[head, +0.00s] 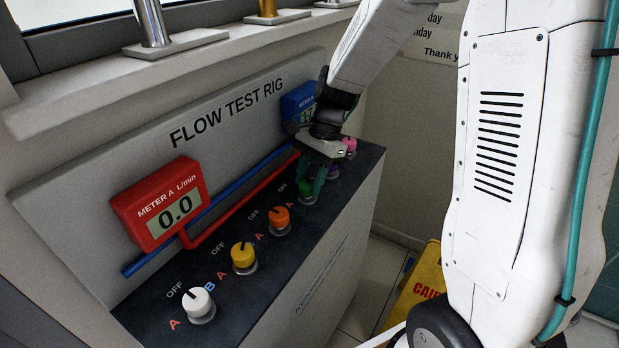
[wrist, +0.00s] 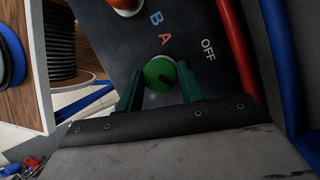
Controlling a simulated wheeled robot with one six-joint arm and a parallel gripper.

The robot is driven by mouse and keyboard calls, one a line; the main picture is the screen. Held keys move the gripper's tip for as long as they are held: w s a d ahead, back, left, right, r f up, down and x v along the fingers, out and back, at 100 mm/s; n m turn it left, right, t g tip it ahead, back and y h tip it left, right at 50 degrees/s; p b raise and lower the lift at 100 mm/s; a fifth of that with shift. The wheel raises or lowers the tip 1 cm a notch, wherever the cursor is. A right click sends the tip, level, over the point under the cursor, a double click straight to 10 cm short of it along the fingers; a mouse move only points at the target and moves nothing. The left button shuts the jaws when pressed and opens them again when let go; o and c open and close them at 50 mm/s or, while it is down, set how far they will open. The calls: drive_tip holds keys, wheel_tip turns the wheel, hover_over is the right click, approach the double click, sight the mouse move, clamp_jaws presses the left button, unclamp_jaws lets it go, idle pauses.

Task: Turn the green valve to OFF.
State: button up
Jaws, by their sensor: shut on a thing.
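The green valve (head: 304,187) is a round knob in the row on the dark panel top. In the wrist view the green valve (wrist: 157,70) sits between the two teal fingers of my gripper (wrist: 158,84), which is shut on it. A dark pointer mark shows on its face; I cannot tell its exact setting. The labels B, A and OFF (wrist: 208,50) stand on the panel around it. In the head view my gripper (head: 315,175) reaches down over the valve and partly hides it.
White (head: 199,303), yellow (head: 243,256) and orange (head: 279,218) knobs stand nearer; a pink knob (head: 349,146) and a partly hidden purple one stand beyond. The red meter A (head: 161,204) reads 0.0. The blue meter B (head: 297,103) is partly hidden. Red and blue pipes run behind the knobs.

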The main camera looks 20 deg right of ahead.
drive_tip(key=shift+n, duration=0.3)
drive_tip(key=n+g, duration=0.1)
drive_tip(key=n, duration=0.1)
drive_tip(key=n+h, duration=0.1)
drive_tip(key=n, duration=0.2)
drive_tip(key=shift+w+a+n+g, duration=0.15)
drive_tip(key=shift+n+g, duration=0.15)
drive_tip(key=shift+g, duration=0.1)
drive_tip(key=n+h, duration=0.1)
drive_tip(key=n, duration=0.1)
drive_tip(key=n+h, duration=0.1)
drive_tip(key=n, duration=0.2)
drive_tip(key=shift+g, duration=0.4)
drive_tip(key=shift+n, duration=0.3)
drive_tip(key=o, duration=1)
drive_tip(key=shift+v, duration=3.95)
